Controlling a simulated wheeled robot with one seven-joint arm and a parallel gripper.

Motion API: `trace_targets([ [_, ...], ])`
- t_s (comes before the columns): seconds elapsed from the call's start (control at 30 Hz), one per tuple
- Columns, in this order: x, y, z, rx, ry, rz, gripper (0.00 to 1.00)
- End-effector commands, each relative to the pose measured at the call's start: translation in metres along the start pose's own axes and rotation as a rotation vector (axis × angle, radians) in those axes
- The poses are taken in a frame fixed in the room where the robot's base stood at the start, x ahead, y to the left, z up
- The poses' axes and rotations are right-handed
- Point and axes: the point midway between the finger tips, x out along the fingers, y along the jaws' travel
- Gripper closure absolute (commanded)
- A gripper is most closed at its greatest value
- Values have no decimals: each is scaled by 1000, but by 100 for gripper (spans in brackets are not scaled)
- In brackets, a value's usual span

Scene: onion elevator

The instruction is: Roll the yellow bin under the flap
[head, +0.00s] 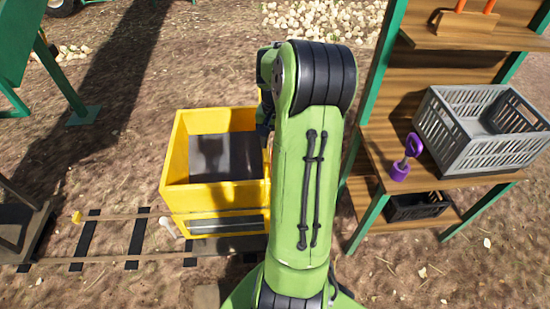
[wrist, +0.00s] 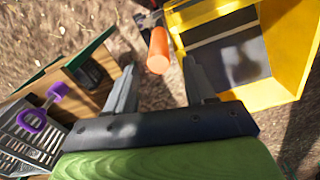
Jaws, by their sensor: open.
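The yellow bin (head: 182,150) stands upright on a narrow rail track, left of my arm in the head view. Its inside looks dark and empty. In the wrist view the yellow bin (wrist: 285,75) fills the upper right. My gripper (wrist: 159,66) is open, with its two grey fingers apart. An orange cylindrical handle (wrist: 158,48) on a dark part lies just beyond the fingertips, between them in the picture, beside the bin. I cannot tell whether a finger touches it. My arm hides the gripper in the head view. I cannot make out the flap.
The rail track (head: 140,256) runs left from the bin. A dark cart-like frame (head: 22,225) stands at its left end. A green-legged structure (head: 52,70) is at upper left. A wooden shelf (head: 455,190) with a grey crate (head: 470,135) and purple-handled tool (head: 412,148) stands close at right.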

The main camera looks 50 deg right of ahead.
Motion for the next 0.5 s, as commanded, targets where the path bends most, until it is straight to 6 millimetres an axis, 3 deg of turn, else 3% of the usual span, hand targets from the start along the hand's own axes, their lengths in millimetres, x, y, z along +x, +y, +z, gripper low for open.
trace_targets([
  [0.1,32,0,1,-1,-4,-1,45],
  [0.23,58,0,1,0,-3,0,45],
  [0.5,72,0,0,0,2,0,45],
])
